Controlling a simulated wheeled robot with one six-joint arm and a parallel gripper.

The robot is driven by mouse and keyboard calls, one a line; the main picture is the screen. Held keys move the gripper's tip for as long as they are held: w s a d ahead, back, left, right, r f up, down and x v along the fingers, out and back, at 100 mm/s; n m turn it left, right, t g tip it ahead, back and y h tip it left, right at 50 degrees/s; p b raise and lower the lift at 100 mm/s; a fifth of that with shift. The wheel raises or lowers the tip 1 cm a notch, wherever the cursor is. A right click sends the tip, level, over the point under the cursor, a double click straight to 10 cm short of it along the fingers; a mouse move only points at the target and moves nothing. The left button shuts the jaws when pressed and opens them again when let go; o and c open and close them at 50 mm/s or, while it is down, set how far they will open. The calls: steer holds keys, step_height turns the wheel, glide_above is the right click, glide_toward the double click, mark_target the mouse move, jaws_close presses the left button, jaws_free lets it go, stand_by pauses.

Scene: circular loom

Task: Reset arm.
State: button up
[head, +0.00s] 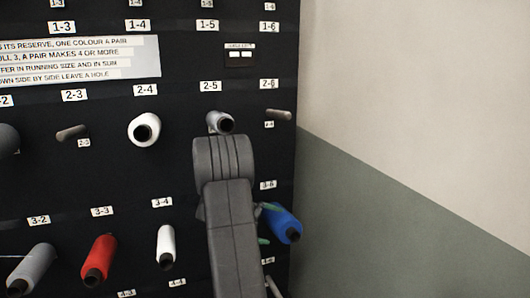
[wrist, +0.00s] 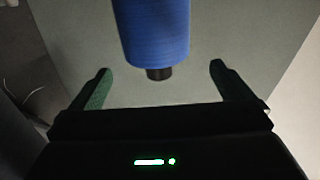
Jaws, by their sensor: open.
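My gripper (wrist: 160,67) is open, with one dark green finger on each side of the wrist view. A blue spool (wrist: 150,30) with a dark core end shows between and beyond the fingers, with a gap on both sides. In the head view the blue spool (head: 284,226) sits on the rack below label 3-6. My arm covers part of the rack there, and only green bits of my gripper (head: 267,224) show beside the spool. Whether the fingers touch it cannot be told, but the wrist view shows no contact.
The black rack (head: 180,100) holds a red spool (head: 100,260), a grey spool (head: 32,268) and white spools (head: 145,130) on pegs. Bare pegs (head: 72,133) stick out at 2-3 and 2-6 (head: 280,115). The wall (head: 420,130) right of the rack is clear.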

mark_target(286, 230)
steer(key=x, duration=0.8)
steer(key=shift+s, duration=0.2)
steer(key=s, duration=0.1)
steer(key=s+d+b, duration=0.1)
steer(key=s, duration=0.3)
steer(key=shift+s+d+r, duration=0.25)
steer(key=shift+d+r, duration=0.1)
steer(key=shift+s+d+r+b, duration=0.15)
steer(key=shift+s+d+b, duration=0.2)
steer(key=shift+s, duration=0.45)
steer(key=shift+s+d+r+b, duration=0.2)
steer(key=shift+s+b, duration=0.1)
steer(key=shift+s, duration=0.5)
